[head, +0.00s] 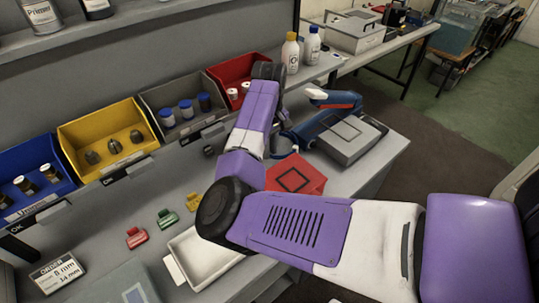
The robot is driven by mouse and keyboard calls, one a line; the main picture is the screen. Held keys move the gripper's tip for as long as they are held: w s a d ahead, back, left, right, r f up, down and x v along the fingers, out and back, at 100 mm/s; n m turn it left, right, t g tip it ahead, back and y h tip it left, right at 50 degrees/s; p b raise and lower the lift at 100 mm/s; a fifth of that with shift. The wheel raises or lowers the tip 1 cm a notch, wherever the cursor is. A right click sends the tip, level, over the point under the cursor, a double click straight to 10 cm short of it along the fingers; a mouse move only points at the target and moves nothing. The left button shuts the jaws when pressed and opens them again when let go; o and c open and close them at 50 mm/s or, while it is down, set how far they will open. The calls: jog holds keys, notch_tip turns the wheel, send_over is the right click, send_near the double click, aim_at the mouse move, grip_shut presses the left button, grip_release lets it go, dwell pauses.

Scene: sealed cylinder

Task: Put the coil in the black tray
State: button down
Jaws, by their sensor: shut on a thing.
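My purple and white arm (292,232) reaches in from the lower right, bends at a dark elbow, and runs up to a dark wrist (268,72) near the red bin. My gripper's fingertips are hidden behind the forearm, so what is between them does not show. I cannot make out a coil in this view. I cannot pick out a black tray either. A white tray (180,268) lies on the bench at the front, partly covered by my elbow.
Blue (50,160), yellow (75,135), grey (155,98) and red (225,72) bins line the back. A red mat (312,186) lies beside a blue and grey device (350,140). Red (137,238) and green (166,218) clips and an order card (58,272) are at the left.

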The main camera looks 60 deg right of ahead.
jog(key=shift+f, duration=1.55)
jog(key=c, duration=1.3)
grip_release()
jog(key=shift+f, duration=0.15)
